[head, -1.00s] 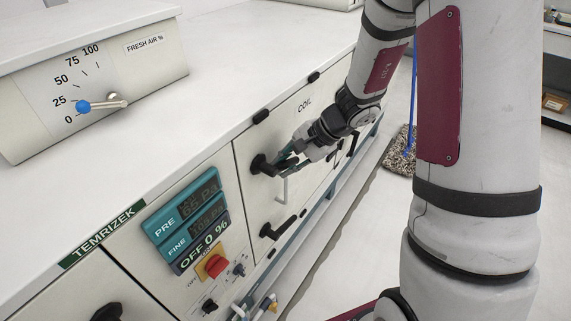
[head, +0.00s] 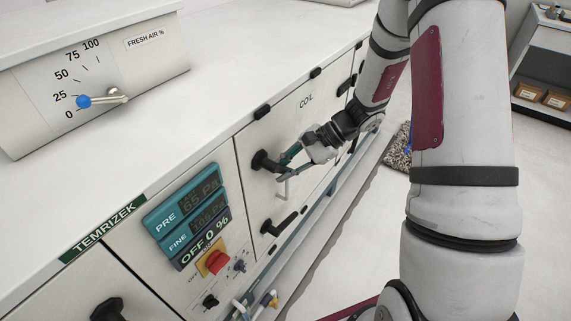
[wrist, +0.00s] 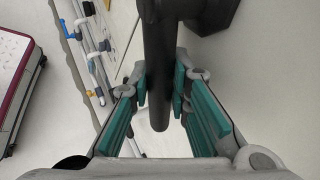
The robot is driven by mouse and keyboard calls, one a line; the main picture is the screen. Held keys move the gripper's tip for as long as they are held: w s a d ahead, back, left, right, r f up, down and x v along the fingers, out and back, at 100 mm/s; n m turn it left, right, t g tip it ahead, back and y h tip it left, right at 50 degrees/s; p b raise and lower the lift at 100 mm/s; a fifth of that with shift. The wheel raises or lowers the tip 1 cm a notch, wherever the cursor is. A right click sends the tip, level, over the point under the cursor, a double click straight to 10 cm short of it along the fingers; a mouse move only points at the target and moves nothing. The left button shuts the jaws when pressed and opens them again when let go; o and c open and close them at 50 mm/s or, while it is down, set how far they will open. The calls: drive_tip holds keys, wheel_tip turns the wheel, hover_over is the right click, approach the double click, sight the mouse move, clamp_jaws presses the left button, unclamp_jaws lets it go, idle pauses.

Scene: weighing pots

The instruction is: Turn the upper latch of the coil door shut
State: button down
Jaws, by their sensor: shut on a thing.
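The coil door (head: 312,128) is a pale panel marked COIL and sits flush in the cabinet front. Its upper latch (head: 262,160) is a black knob with a lever, near the door's left edge. My gripper (head: 287,160) is at this latch and partly hides the lever. In the wrist view the black lever (wrist: 158,60) runs down between the teal pads of my gripper (wrist: 160,90), which is shut on it. The lever's free end shows just beyond the pads. The lower latch (head: 280,224) is black, its lever pointing up and right.
Black hinges or catches (head: 262,112) line the top edge. A display panel (head: 187,217) and a red switch (head: 214,262) are to the left.

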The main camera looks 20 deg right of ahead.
drive_tip(key=shift+s+a+f+m+g+y+b, duration=0.4)
drive_tip(key=shift+a+m+y, duration=0.35)
drive_tip(key=shift+y, duration=0.7)
drive_tip(key=shift+s+a+f+m+g+y+b, duration=0.15)
drive_tip(key=shift+s+a+m+g+y+b, duration=0.45)
drive_tip(key=shift+y, duration=0.9)
drive_tip(key=shift+s+a+f+m+g+y+b, duration=0.25)
drive_tip(key=shift+s+a+m+y, duration=0.45)
drive_tip(key=shift+y, duration=0.75)
drive_tip(key=shift+w+a+m, duration=0.1)
drive_tip(key=shift+w+m, duration=0.05)
drive_tip(key=shift+m, duration=0.2)
drive_tip(key=c, duration=1.8)
unclamp_jaws()
drive_tip(key=shift+o, duration=0.2)
drive_tip(key=d+f, duration=0.1)
drive_tip(key=d, duration=1.1)
drive_tip(key=shift+w, duration=0.25)
